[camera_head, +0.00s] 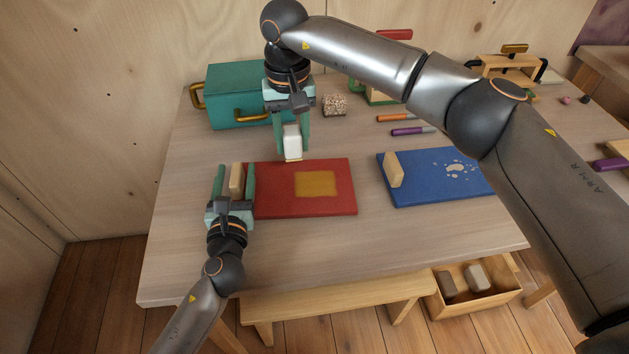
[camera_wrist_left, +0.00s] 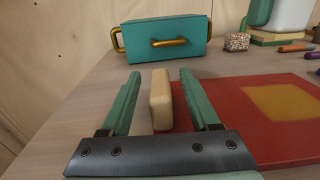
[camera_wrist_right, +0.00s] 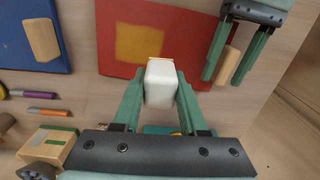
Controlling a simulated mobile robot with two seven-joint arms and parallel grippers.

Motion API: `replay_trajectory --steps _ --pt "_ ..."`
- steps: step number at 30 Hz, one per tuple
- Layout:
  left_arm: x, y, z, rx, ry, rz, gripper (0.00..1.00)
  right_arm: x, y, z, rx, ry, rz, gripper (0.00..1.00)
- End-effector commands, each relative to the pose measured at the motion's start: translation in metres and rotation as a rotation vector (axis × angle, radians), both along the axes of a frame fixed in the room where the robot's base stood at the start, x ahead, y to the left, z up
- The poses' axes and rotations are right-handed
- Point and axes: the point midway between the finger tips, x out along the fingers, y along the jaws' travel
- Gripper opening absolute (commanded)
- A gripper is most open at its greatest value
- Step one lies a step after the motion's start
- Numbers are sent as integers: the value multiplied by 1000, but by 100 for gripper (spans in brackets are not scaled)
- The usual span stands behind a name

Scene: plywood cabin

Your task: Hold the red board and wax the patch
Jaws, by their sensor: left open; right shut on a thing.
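The red board (camera_head: 280,204) lies flat on the table with a yellow-brown patch (camera_head: 316,184) on it. A pale wooden block (camera_head: 237,178), likely its handle, stands at the board's left end. My left gripper (camera_head: 235,168) is open, with one finger on each side of that block; the left wrist view shows gaps beside the block (camera_wrist_left: 161,100). My right gripper (camera_head: 292,148) is shut on a white block (camera_head: 292,138) with a yellowish underside. It holds the block near the board's far edge, apart from the patch; the right wrist view shows the white block (camera_wrist_right: 160,85) between the fingers.
A blue board (camera_head: 430,190) with a wooden block and pale spots lies to the right. A teal box (camera_head: 237,88) with brass handles, a speckled cube (camera_head: 334,105) and orange (camera_head: 396,118) and purple (camera_head: 408,132) markers are behind.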

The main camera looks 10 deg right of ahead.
Motion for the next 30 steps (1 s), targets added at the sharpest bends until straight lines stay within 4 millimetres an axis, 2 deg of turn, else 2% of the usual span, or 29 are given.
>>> replay_trajectory --steps 4,8,15,21,25,30 --pt "-5 0 0 0 0 -1 62 0 0 0 0 0 0 0" --pt "-22 2 -1 1 2 0 62 0 0 0 0 0 0 0" --pt "-73 6 -2 0 4 -2 62 0 0 0 0 0 0 0" --pt "-105 10 -1 1 2 0 62 0 0 0 0 0 0 0" --pt "-116 11 0 1 1 -1 62 0 0 0 0 0 0 0" --pt "-120 11 0 0 0 0 62 0 0 0 0 0 0 0"
